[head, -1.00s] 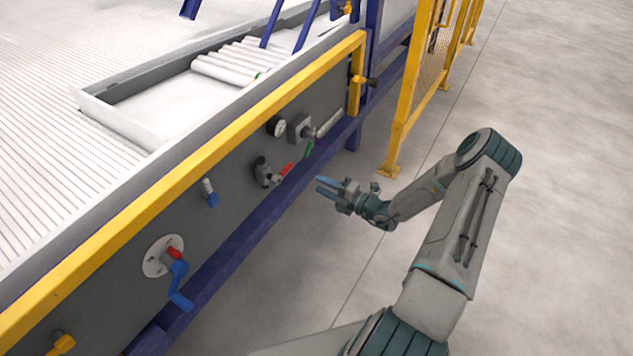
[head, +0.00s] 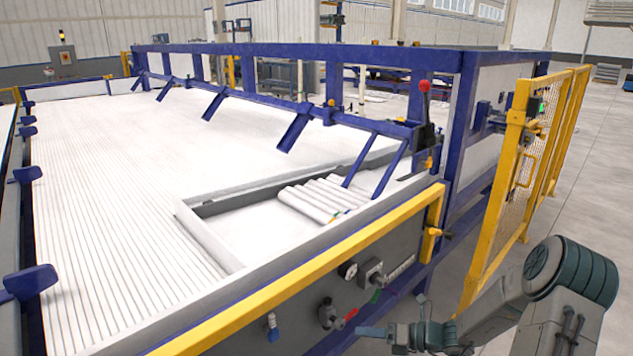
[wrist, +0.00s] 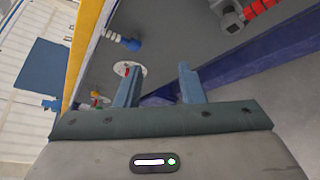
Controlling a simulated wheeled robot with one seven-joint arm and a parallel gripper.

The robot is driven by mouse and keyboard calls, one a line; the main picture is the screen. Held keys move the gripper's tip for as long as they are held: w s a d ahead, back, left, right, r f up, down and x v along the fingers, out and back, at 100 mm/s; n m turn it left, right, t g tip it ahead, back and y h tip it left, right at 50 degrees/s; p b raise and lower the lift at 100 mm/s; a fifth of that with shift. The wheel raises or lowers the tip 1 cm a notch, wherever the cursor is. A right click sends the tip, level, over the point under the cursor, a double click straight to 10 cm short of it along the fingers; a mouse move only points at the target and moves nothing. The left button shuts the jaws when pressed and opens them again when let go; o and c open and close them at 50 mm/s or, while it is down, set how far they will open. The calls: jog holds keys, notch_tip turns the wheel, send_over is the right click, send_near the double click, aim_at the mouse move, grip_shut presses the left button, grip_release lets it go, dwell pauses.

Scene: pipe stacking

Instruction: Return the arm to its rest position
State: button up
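My arm is folded at the lower right of the head view, with its upper link and dark ringed joint (head: 572,272) in front of the yellow fence. My gripper (head: 372,331) is low in the head view, beside the machine's grey side panel (head: 300,310) and apart from it. In the wrist view my gripper (wrist: 160,88) shows two blue-grey fingers spread apart, with nothing between them. The panel with its valves is beyond the fingers.
A red-handled valve (head: 330,315) and a gauge (head: 347,270) stick out of the panel near my gripper. A yellow rail (head: 310,277) runs above. Several white pipes (head: 318,198) lie in the tray. A yellow mesh fence (head: 520,180) stands right; open floor (head: 605,200) lies beyond it.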

jog(key=s+a+r+n+g+h+p, duration=0.2)
jog(key=s+r+n+g+h+p, duration=0.15)
jog(key=s+r+n, duration=0.45)
jog(key=s+a+r+n+g+h+p, duration=0.1)
jog(key=s+r+n+g+h+p, duration=0.25)
jog(key=r+n, duration=0.6)
jog(key=s+d+r+n+t+h+p, duration=0.2)
jog(key=s+r+n+h, duration=0.1)
jog(key=s+r+n, duration=0.3)
jog(key=s+d+r+n+t+h+p, duration=0.2)
jog(key=s+r+n+h, duration=0.2)
jog(key=r+n, duration=0.5)
jog(key=shift+s+d+t, duration=0.3)
jog(key=shift+s, duration=0.95)
